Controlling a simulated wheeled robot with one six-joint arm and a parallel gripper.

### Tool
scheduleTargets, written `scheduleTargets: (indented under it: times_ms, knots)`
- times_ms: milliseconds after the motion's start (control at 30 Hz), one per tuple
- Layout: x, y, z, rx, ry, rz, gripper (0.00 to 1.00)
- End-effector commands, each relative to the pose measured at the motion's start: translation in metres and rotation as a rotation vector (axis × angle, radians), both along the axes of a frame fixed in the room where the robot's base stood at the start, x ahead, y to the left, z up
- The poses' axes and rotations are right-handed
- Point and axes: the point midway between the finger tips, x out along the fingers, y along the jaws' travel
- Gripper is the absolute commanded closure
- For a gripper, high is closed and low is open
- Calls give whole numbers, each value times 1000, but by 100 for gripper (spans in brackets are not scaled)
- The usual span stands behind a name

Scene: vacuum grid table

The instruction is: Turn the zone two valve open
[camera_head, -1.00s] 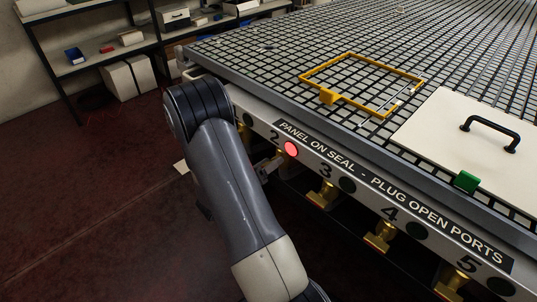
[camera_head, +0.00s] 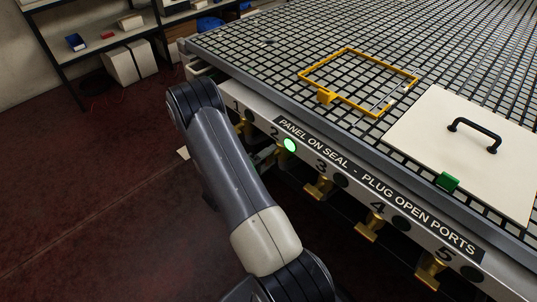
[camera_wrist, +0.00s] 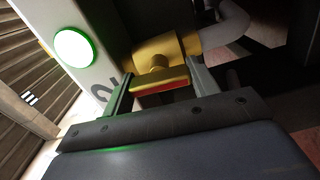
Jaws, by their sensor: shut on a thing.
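The zone two valve (camera_wrist: 155,50) is a brass body with a yellow handle that has a red edge, seen in the wrist view below the table's front panel. My gripper (camera_wrist: 160,77) is shut on this handle, one finger on each side of it. The zone two lamp (camera_head: 290,145) is lit green beside the number 2 in the head view. It also shows in the wrist view (camera_wrist: 74,47). In the head view the zone two valve and my gripper are mostly hidden by my arm and the table edge.
Other brass valves (camera_head: 320,187) hang along the front panel, with dark lamps at zones 3, 4 and 5. On the grid table (camera_head: 270,68) lie a yellow frame (camera_head: 347,51) and a white panel (camera_head: 420,130) with a black handle.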

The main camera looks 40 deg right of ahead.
Motion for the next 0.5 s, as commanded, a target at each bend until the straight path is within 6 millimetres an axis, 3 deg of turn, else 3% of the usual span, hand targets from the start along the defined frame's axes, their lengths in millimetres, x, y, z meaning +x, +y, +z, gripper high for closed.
scheduleTargets:
  times_ms: [500]
  knots:
    - [0, 0, -1, -6, 83, 1, 66]
